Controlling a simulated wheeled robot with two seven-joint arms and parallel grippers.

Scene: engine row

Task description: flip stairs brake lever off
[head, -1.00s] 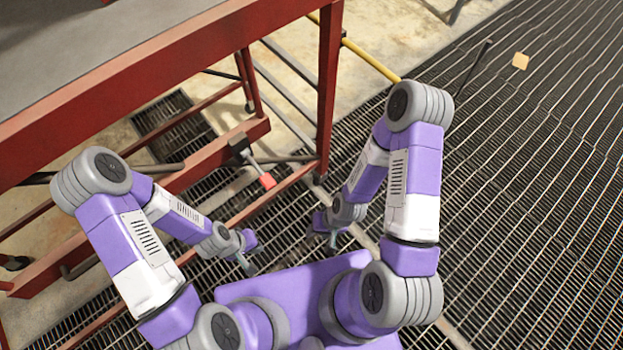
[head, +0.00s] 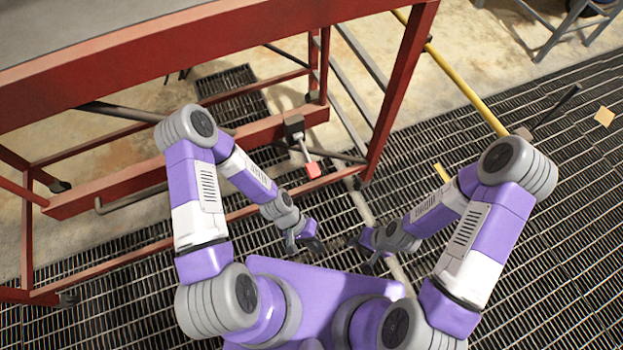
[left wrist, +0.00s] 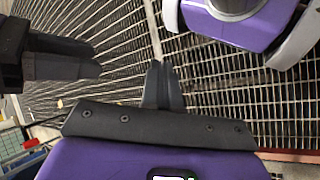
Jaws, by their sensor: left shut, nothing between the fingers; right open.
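The brake lever has a red end (head: 313,170) on a thin grey shaft, which comes out of a dark bracket (head: 293,124) on the red lower beam of the stairs. The shaft slants down toward me. My left gripper (head: 314,246) is below the red end in the head view, apart from it. Its fingers are together and empty in the left wrist view (left wrist: 163,85). My right gripper (head: 360,255) is to the right of the left one, open and touching nothing I can see; its fingers are small in the head view. The lever is not clear in the left wrist view.
The red stair frame (head: 398,95) has an upright post right of the lever and a low rail (head: 150,247) between it and me. A yellow rail (head: 465,88) runs behind at right. Open floor grating (head: 570,220) lies to the right.

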